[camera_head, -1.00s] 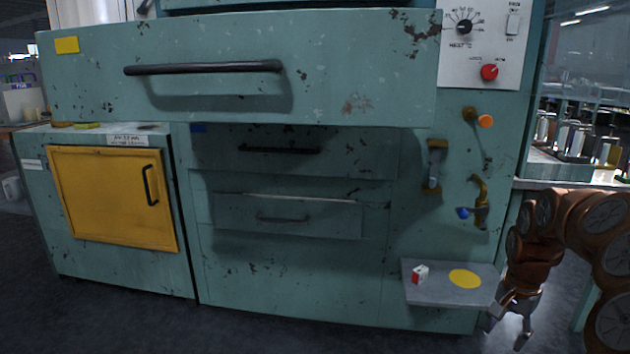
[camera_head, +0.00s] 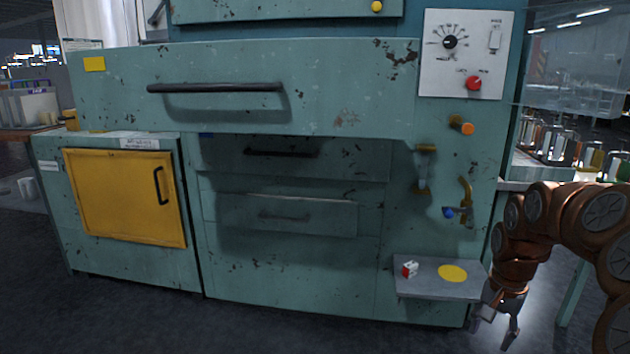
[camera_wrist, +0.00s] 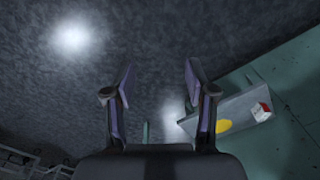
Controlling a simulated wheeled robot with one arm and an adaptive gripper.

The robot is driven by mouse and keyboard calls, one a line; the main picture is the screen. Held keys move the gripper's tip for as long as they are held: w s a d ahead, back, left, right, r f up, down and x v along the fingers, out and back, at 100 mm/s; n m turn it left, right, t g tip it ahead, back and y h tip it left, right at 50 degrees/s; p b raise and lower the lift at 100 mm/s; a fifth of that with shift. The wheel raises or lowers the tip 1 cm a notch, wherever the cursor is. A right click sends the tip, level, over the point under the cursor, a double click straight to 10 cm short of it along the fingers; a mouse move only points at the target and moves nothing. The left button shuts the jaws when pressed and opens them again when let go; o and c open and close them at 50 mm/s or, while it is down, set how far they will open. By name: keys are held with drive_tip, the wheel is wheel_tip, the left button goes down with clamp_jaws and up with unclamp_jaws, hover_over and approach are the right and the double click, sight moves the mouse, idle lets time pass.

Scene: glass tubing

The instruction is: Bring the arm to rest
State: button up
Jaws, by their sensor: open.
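My gripper (camera_head: 496,325) hangs low at the end of my copper-coloured arm, at the right side of the head view. It points down beside the right end of a small grey shelf. In the wrist view my gripper (camera_wrist: 157,95) is open, with nothing between its fingers and the dark floor (camera_wrist: 155,40) beyond. The grey shelf (camera_head: 430,291) carries a flat yellow disc (camera_head: 453,273) and a small red and white box (camera_head: 410,270). In the wrist view the disc (camera_wrist: 224,125) and box (camera_wrist: 261,111) lie to the right of the fingers, apart from them.
A worn teal cabinet (camera_head: 300,290) fills the middle, with a wide drawer handle (camera_head: 215,88) and a shut yellow door (camera_head: 125,198). An orange knob (camera_head: 461,125) and a blue-handled tap (camera_head: 449,211) stick out above the shelf. Floor is open in front.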

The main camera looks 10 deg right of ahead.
drive_tip(key=s+a+r+n+p, duration=0.2)
drive_tip(key=a+r+n+p, duration=0.1)
drive_tip(key=a+r+p, duration=0.7)
drive_tip(key=s+a+r+n+p, duration=0.2)
drive_tip(key=s+a+r+p, duration=0.3)
drive_tip(key=s+r+p, duration=0.2)
drive_tip(key=s+a+r+n+g+p, duration=0.1)
drive_tip(key=s+a+r+n+p, duration=0.2)
drive_tip(key=r+p, duration=0.7)
drive_tip(key=s+a+r+n+p, duration=0.3)
drive_tip(key=s+a+r+p, duration=0.5)
drive_tip(key=s+r+p, duration=0.1)
drive_tip(key=shift+s+r+g, duration=0.4)
drive_tip(key=shift+s+r, duration=0.05)
drive_tip(key=shift+s, duration=0.8)
